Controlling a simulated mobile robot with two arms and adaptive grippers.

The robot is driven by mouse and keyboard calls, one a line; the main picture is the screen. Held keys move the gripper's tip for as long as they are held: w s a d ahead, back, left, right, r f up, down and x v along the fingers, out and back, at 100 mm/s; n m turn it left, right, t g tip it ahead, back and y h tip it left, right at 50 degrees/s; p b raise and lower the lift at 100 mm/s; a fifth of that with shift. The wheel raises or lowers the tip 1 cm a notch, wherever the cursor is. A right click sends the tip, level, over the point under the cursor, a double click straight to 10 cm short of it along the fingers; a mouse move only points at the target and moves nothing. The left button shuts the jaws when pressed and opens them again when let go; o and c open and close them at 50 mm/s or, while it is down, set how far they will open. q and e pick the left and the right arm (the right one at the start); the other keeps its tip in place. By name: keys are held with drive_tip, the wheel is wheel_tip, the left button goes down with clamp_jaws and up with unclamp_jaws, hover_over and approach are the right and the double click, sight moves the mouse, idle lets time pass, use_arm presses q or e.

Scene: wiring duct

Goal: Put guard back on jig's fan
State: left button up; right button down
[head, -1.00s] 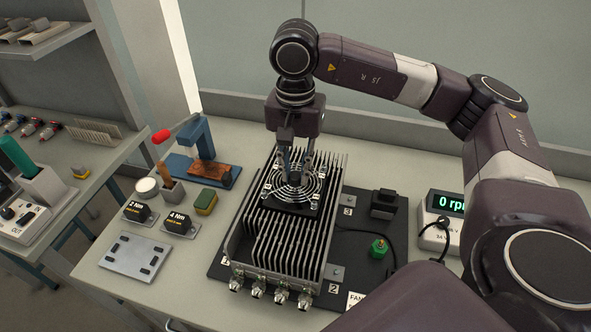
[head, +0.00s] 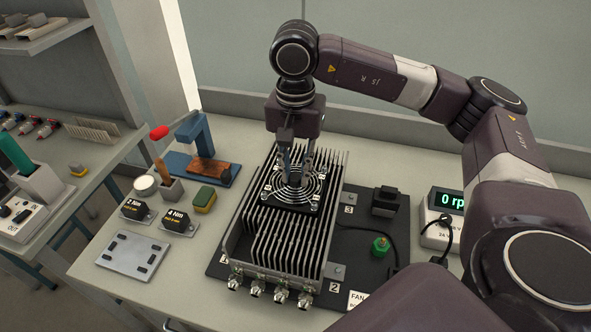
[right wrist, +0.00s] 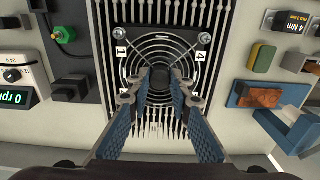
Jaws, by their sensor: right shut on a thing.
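The round wire guard (head: 283,194) lies over the black square fan (head: 289,206) on the finned jig (head: 262,241). In the right wrist view, the guard (right wrist: 166,44) shows concentric rings and corner eyes, with the numbers 1 and 4 on the fan frame near the two far corners. My right gripper (head: 296,181) points down at the guard's middle and is shut on it. Its fingertips (right wrist: 172,76) hide part of the rings and the near corners. Whether the guard sits fully flat on the fan is hard to tell. My left gripper is out of view.
A green knob (head: 381,246) and a black block (head: 385,201) stand on the dark board right of the jig. The rpm meter (head: 440,212) is farther right. Torque blocks (head: 178,221), a sponge (head: 204,198), a blue stand (head: 196,139) and a slotted plate (head: 132,255) lie left.

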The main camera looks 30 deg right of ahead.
sight(295, 177)
drive_tip(key=shift+f+b, duration=0.3)
drive_tip(key=shift+f, duration=0.1)
drive_tip(key=c, duration=1.7)
unclamp_jaws()
drive_tip(key=shift+o, duration=0.2)
wheel_tip(295, 177, up, 12)
